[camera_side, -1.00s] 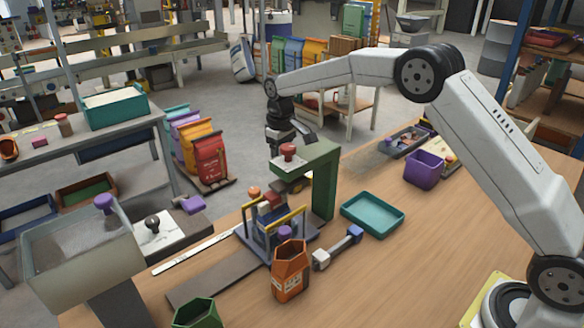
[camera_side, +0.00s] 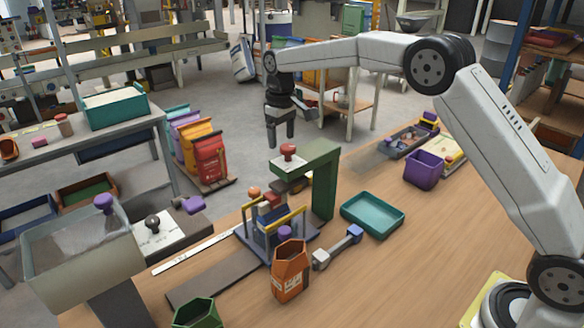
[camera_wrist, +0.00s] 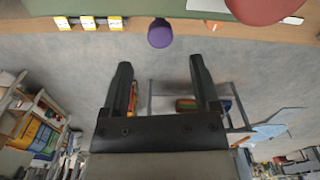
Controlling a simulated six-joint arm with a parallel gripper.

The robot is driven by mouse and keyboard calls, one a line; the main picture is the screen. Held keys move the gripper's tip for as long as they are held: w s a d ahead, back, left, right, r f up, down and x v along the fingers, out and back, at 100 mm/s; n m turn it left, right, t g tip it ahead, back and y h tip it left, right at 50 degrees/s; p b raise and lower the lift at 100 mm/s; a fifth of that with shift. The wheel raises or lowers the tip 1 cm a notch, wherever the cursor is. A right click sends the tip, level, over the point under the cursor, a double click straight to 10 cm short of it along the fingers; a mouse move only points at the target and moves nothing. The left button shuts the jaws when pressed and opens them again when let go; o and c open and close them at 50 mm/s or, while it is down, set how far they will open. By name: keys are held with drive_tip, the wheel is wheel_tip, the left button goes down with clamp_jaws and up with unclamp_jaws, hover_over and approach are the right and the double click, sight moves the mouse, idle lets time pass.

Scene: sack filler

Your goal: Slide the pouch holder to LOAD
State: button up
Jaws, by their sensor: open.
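My gripper (camera_side: 280,143) is open and empty, in the air behind and above the green post (camera_side: 323,185), clear of the holder. In the wrist view its two fingers (camera_wrist: 160,75) stand apart with floor between them. A purple knob (camera_wrist: 160,33) shows beyond the tips; I cannot tell which one.
A red knob (camera_side: 288,151) tops the green post's arm. An orange pouch (camera_side: 290,272) stands in front of the holder. A hopper (camera_side: 80,248) stands left. The front right table is clear.

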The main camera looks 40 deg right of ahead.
drive_tip(key=shift+r, duration=1.1)
drive_tip(key=shift+n, duration=0.3)
drive_tip(key=shift+f+n, duration=0.2)
drive_tip(key=shift+n, duration=1.5)
drive_tip(key=shift+f, duration=3.9)
clamp_jaws()
